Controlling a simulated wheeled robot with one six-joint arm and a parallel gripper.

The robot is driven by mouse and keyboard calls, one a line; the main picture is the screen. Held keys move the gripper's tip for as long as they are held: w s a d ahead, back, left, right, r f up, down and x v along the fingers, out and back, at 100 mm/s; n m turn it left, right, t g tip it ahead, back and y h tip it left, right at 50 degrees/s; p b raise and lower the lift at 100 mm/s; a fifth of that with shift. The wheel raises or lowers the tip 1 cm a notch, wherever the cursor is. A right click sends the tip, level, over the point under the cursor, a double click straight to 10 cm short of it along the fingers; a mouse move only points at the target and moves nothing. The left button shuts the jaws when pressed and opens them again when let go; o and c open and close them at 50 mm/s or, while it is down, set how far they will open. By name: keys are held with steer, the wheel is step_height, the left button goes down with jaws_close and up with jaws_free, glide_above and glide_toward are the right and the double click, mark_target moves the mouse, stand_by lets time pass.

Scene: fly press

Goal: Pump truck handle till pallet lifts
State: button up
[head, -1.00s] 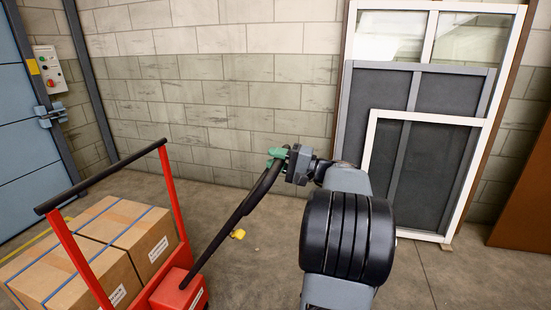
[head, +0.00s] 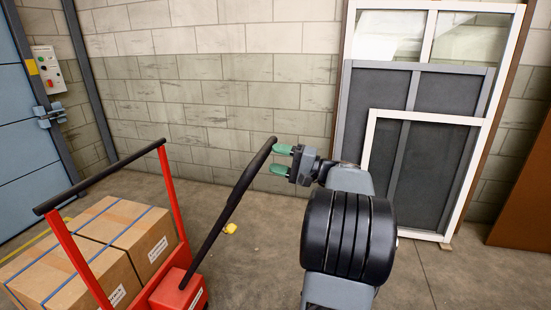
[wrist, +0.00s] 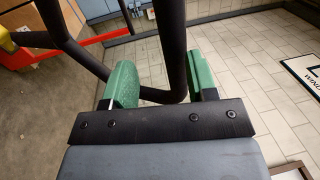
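The red pallet truck (head: 180,290) stands at the lower left. Its black handle (head: 238,195) slants up to the right from the red base, with a small yellow part (head: 230,228) beside it. My gripper (head: 281,160) has its green fingers apart, just right of the handle's upper end. In the wrist view, the black handle bar (wrist: 172,40) shows between the two green fingers (wrist: 160,82), nearer the right one. The gripper is not closed on it. Strapped cardboard boxes (head: 130,240) ride on the truck. The pallet and its floor clearance cannot be seen.
A red frame with a black top bar (head: 100,178) stands beside the boxes. Framed window panels (head: 420,150) lean on the block wall at right. A blue door (head: 30,150) and control box (head: 48,68) are at left. Concrete floor between truck and panels is clear.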

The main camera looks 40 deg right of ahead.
steer(key=v, duration=1.2)
steer(key=shift+s+d, duration=0.2)
steer(key=shift+s, duration=0.15)
step_height(320, 180, down, 9)
steer(key=a+m+g+h, duration=0.1)
steer(key=m+g+h, duration=0.3)
steer(key=m, duration=0.1)
steer(key=a+f+n+g+h+p, duration=0.3)
steer(key=a+g+p, duration=0.35)
steer(key=a, duration=0.55)
steer(key=s+a+r+n+g+h+p, duration=0.1)
steer(key=a+r+n+p, duration=0.3)
steer(key=a, duration=0.5)
steer(key=s+a+r+n+g+h+p, duration=0.1)
steer(key=a+r+n+h+p, duration=0.2)
steer(key=a+n, duration=0.6)
step_height(320, 180, up, 4)
steer(key=shift+a+f+h+p, duration=0.15)
steer(key=shift+a+h+p, duration=0.25)
steer(key=shift+p, duration=0.85)
